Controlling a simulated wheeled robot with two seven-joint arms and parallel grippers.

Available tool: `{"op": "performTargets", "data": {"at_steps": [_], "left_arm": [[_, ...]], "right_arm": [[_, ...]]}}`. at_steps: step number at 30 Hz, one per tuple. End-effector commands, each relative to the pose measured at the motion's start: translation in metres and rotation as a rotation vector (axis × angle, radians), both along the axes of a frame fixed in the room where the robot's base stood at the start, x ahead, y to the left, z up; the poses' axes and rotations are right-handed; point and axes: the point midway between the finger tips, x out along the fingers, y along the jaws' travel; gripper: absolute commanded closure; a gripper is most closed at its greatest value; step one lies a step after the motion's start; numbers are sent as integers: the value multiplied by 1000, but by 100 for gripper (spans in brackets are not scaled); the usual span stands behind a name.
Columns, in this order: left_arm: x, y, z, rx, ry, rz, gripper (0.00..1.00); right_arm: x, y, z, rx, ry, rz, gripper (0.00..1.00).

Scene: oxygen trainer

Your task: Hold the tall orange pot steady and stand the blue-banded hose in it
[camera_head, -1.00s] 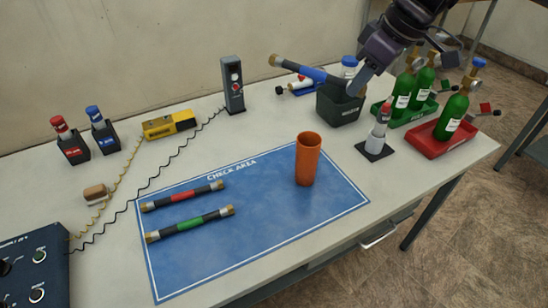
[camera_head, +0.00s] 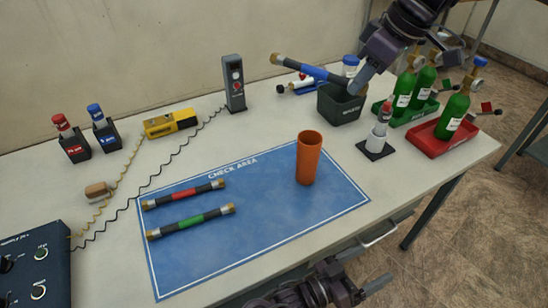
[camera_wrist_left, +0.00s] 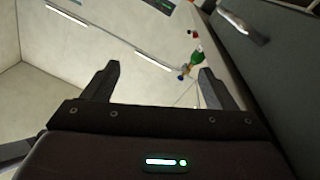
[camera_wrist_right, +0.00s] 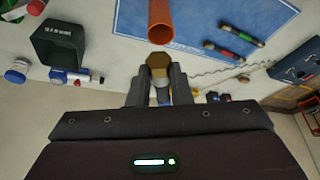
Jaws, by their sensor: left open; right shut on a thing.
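The tall orange pot (camera_head: 308,160) stands upright and open-topped on the right part of the blue check area mat (camera_head: 262,222); its mouth also shows in the right wrist view (camera_wrist_right: 161,24). My right gripper (camera_head: 352,86) is shut on the blue-banded hose (camera_head: 318,72), holding it tilted in the air behind and above the pot. The hose's brass end (camera_wrist_right: 158,62) points away from the fingers in the right wrist view. My left gripper (camera_head: 365,292) is open and empty at the table's front edge, in front of the pot and apart from it. Its fingers (camera_wrist_left: 155,85) hold nothing.
The red-banded hose (camera_head: 183,195) and green-banded hose (camera_head: 190,222) lie on the mat's left part. A dark bin (camera_head: 340,104) stands below my right gripper. Green cylinders (camera_head: 453,115) in trays and a white bottle on a black stand (camera_head: 376,143) are at right.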

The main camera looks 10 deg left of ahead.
Motion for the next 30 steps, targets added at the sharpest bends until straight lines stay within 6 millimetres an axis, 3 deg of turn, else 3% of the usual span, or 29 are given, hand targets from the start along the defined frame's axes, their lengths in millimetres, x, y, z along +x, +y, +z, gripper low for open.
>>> {"op": "performTargets", "data": {"at_steps": [1, 6, 12, 15, 21, 24, 30], "left_arm": [[3, -13, 31, -63, -11, -18, 21], [0, -47, 127, -273, -10, -99, 21], [-27, -73, 239, -508, 2, -247, 21], [-46, -78, 286, -605, 15, -331, 21], [-89, -80, 360, -754, 44, -497, 21], [-103, -77, 380, -791, 57, -556, 21], [-36, -55, 317, -589, -27, -376, 21]], "right_arm": [[0, 0, 1, 1, 0, 0, 100], [0, 0, 1, 1, 0, 0, 100], [0, 0, 1, 1, 0, 0, 100], [0, 0, 1, 1, 0, 0, 100], [0, 0, 1, 1, 0, 0, 100], [0, 0, 0, 1, 0, 0, 100], [0, 0, 1, 1, 0, 0, 100]]}}
